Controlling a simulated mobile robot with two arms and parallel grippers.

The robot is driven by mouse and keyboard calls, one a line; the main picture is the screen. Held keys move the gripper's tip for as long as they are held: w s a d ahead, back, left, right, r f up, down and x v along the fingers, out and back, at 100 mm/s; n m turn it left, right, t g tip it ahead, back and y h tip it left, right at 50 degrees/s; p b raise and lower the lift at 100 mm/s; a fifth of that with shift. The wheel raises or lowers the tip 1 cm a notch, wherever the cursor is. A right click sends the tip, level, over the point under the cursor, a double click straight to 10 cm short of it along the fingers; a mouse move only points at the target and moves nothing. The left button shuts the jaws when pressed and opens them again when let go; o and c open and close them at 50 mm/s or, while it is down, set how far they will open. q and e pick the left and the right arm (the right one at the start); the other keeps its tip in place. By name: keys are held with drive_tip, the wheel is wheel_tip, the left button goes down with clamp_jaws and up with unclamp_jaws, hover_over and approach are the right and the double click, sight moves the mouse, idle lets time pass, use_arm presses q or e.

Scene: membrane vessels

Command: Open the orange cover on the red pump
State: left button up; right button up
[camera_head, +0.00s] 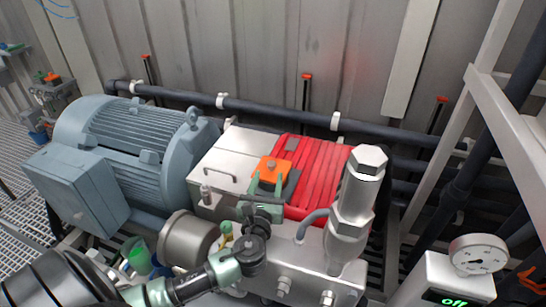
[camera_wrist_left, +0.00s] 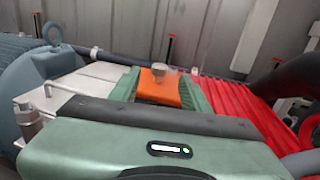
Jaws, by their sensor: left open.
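The red pump (camera_head: 318,172) has a ribbed red top and stands in the middle of the head view; its ribs fill the right of the left wrist view (camera_wrist_left: 240,100). The orange cover (camera_head: 270,163), with a grey knob on it, lies at the red top's left edge and looks closed. It also shows in the left wrist view (camera_wrist_left: 158,90). My left gripper (camera_head: 267,183) is open, its green fingers at the cover's near side, one towards each side of it. I cannot tell whether they touch it. My right gripper is not in view.
A blue-grey motor (camera_head: 140,145) stands left of the pump. A metal cylinder (camera_head: 355,205) rises close on the right of my left gripper. A pressure gauge (camera_head: 478,254) is at the lower right. A dark pipe (camera_head: 270,111) runs along the wall behind.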

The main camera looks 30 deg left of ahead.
sight(271, 166)
use_arm(q)
drive_tip(key=x, duration=0.6)
drive_tip(key=shift+r+p, duration=0.15)
drive_tip(key=shift+p, duration=0.15)
drive_tip(key=shift+w+a, duration=0.15)
drive_tip(key=shift+w, duration=0.25)
clamp_jaws()
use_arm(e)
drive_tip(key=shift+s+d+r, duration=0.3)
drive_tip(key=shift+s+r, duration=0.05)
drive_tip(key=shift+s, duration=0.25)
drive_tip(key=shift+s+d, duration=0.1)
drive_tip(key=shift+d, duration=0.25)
